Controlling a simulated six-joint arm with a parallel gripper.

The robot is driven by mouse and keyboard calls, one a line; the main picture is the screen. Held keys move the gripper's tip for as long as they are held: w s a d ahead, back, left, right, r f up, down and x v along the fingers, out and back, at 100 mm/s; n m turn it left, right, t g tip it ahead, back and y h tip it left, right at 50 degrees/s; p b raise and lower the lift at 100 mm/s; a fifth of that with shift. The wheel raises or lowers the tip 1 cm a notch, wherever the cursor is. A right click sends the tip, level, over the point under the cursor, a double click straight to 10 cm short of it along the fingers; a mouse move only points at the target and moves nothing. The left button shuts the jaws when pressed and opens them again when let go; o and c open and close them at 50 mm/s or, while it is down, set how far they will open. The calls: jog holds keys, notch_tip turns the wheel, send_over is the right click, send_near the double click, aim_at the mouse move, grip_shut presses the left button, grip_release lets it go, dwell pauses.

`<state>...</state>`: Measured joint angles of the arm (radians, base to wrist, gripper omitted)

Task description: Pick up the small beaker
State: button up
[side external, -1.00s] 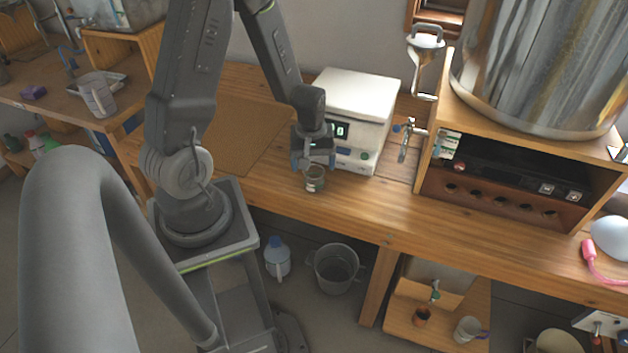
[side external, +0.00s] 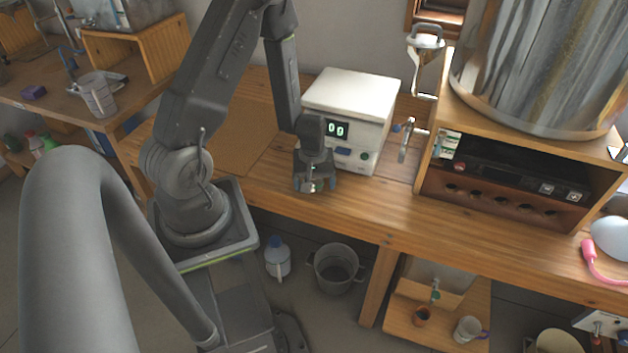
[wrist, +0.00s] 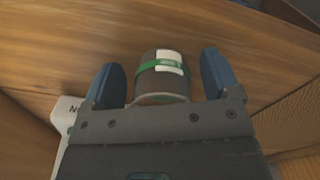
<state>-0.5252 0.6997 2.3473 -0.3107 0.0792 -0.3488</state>
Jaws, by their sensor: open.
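The small beaker stands on the wooden bench in front of the white digital device. In the wrist view the beaker (wrist: 163,77) is grey with a green band and a white label, and it lies between the two blue fingertips. My gripper (wrist: 160,85) is open, with a gap on each side of the beaker. In the side view my gripper (side external: 315,184) is low at the bench edge and hides most of the beaker.
The white device (side external: 347,115) with a lit display stands right behind my gripper. A wooden cabinet (side external: 520,190) carrying a large metal vessel (side external: 540,65) is to the right. A metal tap (side external: 405,140) sticks out toward the device. A bucket (side external: 336,268) stands on the floor below.

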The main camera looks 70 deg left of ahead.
jog(key=shift+c, duration=0.4)
jog(key=c, duration=0.9)
jog(key=shift+r, duration=0.1)
jog(key=shift+c, duration=0.2)
